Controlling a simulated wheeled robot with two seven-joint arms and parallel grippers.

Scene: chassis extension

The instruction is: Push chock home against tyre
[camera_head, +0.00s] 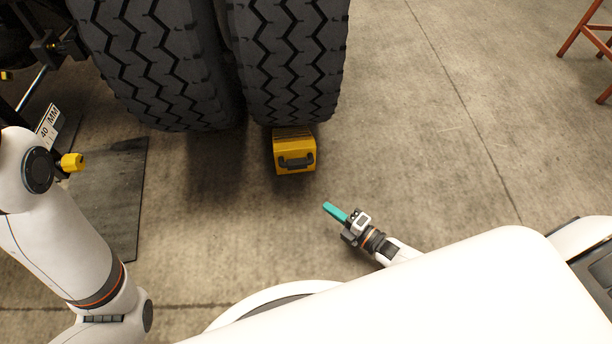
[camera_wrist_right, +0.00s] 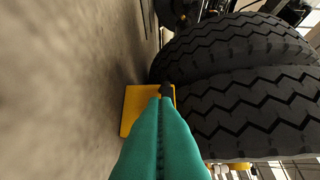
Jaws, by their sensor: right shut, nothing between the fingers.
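The yellow chock (camera_head: 294,158) with a dark handle sits on the concrete floor at the foot of the right-hand tyre (camera_head: 288,60). From above, its far end meets the tyre's lower edge; I cannot tell whether they touch. My right gripper (camera_head: 327,207) has teal fingers, is shut and empty, and is apart from the chock, nearer to me and to its right. In the right wrist view the shut fingers (camera_wrist_right: 162,110) point toward the chock (camera_wrist_right: 132,108) and hide part of it; the tyre (camera_wrist_right: 250,110) stands beside it. My left gripper is not in view.
A second tyre (camera_head: 155,65) stands close to the left. A dark mat (camera_head: 105,190) lies on the floor at left, with a yellow knob (camera_head: 72,162) near my left arm. A reddish-brown stand (camera_head: 590,45) is at far right. The floor around the chock's near side is clear.

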